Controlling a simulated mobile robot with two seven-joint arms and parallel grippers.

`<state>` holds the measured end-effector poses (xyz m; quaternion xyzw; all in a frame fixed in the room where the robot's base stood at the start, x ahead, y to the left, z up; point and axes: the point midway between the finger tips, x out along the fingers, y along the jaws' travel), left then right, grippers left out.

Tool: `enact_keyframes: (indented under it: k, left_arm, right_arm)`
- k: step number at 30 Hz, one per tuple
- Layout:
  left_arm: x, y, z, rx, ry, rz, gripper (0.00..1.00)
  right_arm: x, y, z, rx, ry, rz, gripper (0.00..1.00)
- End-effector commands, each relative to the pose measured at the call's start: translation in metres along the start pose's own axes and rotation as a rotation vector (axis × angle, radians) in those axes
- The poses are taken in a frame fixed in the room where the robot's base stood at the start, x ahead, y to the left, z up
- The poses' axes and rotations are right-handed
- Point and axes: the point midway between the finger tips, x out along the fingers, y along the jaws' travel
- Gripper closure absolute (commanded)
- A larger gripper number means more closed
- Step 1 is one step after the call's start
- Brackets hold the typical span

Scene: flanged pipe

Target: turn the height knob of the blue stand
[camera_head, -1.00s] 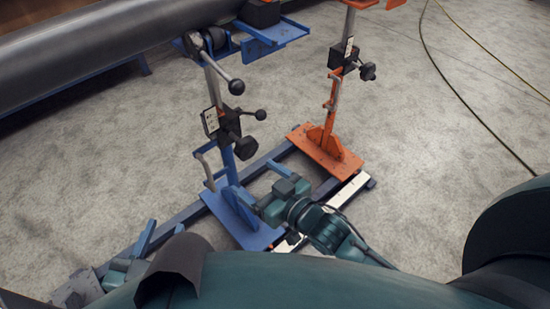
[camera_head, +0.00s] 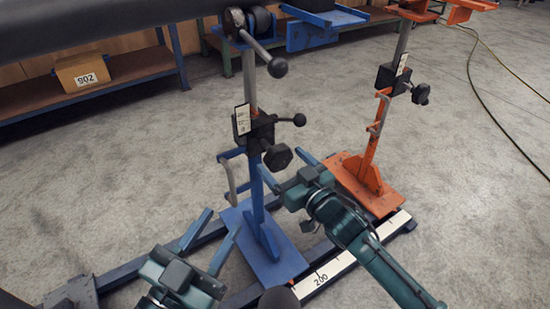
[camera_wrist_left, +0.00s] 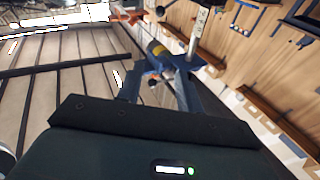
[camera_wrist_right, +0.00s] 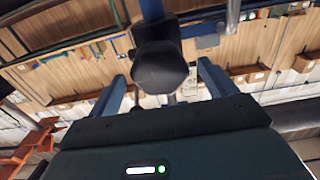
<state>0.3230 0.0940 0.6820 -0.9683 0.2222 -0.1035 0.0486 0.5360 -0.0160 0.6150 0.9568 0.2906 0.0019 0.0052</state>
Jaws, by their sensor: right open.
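The blue stand (camera_head: 258,205) stands upright on the floor with a black lobed knob (camera_head: 279,156) low on its black clamp block (camera_head: 258,130). A thinner lever with a ball end (camera_head: 299,119) sticks out above that knob. My right gripper (camera_head: 286,168) is open just below and beside the knob. In the right wrist view the knob (camera_wrist_right: 160,66) shows large between the two spread fingers, but whether it is fully between them in depth I cannot tell. My left gripper (camera_head: 209,238) is open and empty, low and left of the stand's base.
An orange stand (camera_head: 370,160) with its own knob (camera_head: 420,94) is to the right. A long handle with a ball (camera_head: 277,67) juts out near the blue stand's top. A dark pipe (camera_head: 90,25) crosses the upper left. A marked white rail (camera_head: 350,258) lies on the floor.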

Motion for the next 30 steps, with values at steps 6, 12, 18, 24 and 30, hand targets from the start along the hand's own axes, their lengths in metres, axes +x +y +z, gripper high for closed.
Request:
enact_keyframes:
  k: [6,12,18,24,30]
  left_arm:
    - [0.001,0.002,0.002,-0.030,0.019,0.005,0.64]
    - [0.002,0.002,0.001,-0.044,0.022,0.006,0.64]
    - [0.002,0.002,0.000,-0.045,0.024,0.007,0.64]
    - [0.002,0.002,0.000,-0.044,0.024,0.008,0.64]
    - [0.002,0.002,0.000,-0.043,0.025,0.008,0.64]
  right_arm:
    - [0.034,0.000,0.002,-0.001,0.001,0.000,0.16]
    - [0.045,0.000,0.000,0.001,0.000,0.000,0.16]
    - [0.045,0.000,0.000,0.001,-0.001,0.001,0.16]
    - [0.045,0.000,0.000,0.001,-0.001,0.000,0.28]
    - [0.045,0.000,0.000,0.001,-0.001,0.001,0.45]
